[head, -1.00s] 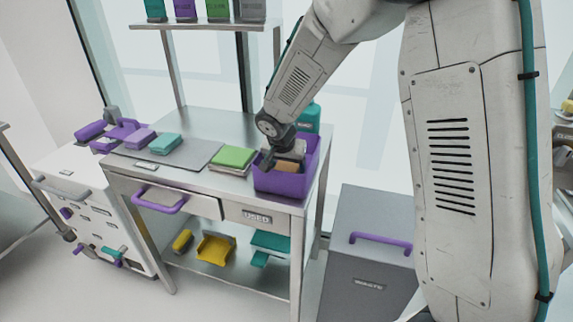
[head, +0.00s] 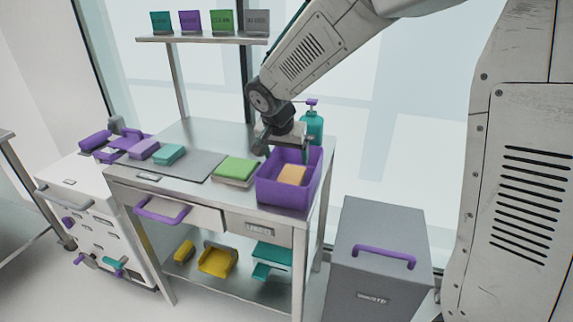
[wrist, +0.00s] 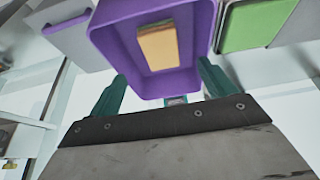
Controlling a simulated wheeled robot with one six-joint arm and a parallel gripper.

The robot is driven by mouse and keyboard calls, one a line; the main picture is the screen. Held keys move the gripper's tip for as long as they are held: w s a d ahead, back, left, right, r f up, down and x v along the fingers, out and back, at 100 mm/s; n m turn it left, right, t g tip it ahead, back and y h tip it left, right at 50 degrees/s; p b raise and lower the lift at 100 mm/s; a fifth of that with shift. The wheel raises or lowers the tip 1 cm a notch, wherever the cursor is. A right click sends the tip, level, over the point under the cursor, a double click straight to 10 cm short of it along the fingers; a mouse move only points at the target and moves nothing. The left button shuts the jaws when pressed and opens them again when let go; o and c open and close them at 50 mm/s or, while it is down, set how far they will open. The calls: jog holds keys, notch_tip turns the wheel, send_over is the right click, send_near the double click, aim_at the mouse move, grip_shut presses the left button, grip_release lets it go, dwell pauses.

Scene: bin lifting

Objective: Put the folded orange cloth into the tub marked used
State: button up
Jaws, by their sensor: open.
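The folded orange cloth (head: 292,174) lies inside the purple tub (head: 287,197) on the right end of the steel cart. In the wrist view the cloth (wrist: 158,46) rests on the floor of the tub (wrist: 112,40), apart from the gripper. My gripper (head: 284,148) is at the tub's back rim, clear of the cloth. Its teal fingers are spread and empty in the wrist view (wrist: 160,86). A label plate (head: 258,228) is on the cart front below the tub; its text is too small to read clearly now.
A green folded cloth (head: 237,168) lies on a stack just left of the tub. A teal pump bottle (head: 312,125) stands behind it. A grey waste bin (head: 375,225) stands right of the cart.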

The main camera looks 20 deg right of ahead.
jog(key=s+d+r+n+g+y, duration=0.1)
jog(key=s+d+r+n, duration=0.2)
jog(key=s, duration=0.6)
jog(key=s+d+r+g, duration=0.1)
jog(key=s+d+r, duration=0.35)
jog(key=s, duration=0.55)
jog(key=s+a+n+y, duration=0.1)
jog(key=s+n, duration=0.3)
jog(key=s, duration=1)
jog(key=shift+s+g+y, duration=0.3)
jog(key=shift+y, duration=0.1)
jog(key=shift+a, duration=0.1)
